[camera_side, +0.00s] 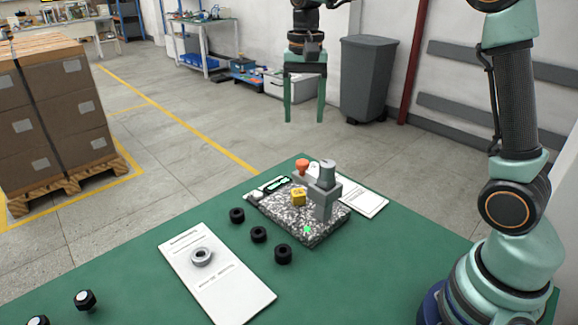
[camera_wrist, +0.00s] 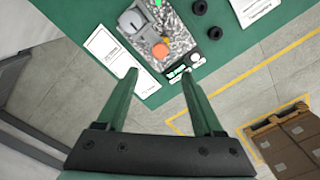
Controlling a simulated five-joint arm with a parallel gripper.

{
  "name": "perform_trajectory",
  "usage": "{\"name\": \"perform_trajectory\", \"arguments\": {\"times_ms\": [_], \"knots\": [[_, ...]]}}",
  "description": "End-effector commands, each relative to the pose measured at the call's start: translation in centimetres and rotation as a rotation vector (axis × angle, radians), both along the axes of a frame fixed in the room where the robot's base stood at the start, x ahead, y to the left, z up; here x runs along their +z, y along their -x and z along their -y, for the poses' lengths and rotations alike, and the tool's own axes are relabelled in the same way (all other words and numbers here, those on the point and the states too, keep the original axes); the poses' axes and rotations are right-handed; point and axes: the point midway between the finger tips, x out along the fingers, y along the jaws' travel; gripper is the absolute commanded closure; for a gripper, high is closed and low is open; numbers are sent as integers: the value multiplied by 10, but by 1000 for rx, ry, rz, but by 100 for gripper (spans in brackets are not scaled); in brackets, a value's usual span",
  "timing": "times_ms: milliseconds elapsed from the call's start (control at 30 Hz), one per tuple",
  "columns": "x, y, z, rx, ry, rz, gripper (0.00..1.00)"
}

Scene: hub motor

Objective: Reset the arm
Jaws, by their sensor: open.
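My gripper (camera_side: 304,118) hangs high above the far edge of the green table in the side view, with its two green fingers apart and nothing between them. In the wrist view my gripper (camera_wrist: 160,85) is also open and empty, with the table's edge beyond its fingertips. The speckled grey block (camera_side: 318,232) stands on the table well below it. It carries a grey upright fixture (camera_side: 325,190), a yellow part (camera_side: 298,197) and an orange-topped part (camera_side: 302,166). The block also shows in the wrist view (camera_wrist: 180,42).
Several black rings (camera_side: 259,235) lie left of the block. A white sheet (camera_side: 225,282) bears a grey ring (camera_side: 202,256); another white sheet (camera_side: 362,196) lies right of the block. Black-and-white parts (camera_side: 85,300) sit near the left. Boxes on a pallet (camera_side: 55,110) stand beyond the table. The air around my gripper is free.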

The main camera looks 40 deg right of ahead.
Motion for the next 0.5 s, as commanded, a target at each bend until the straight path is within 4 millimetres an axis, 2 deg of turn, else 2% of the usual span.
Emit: {"name": "perform_trajectory", "arguments": {"times_ms": [500], "knots": [[8,5,-1,24,1,18,31]]}}
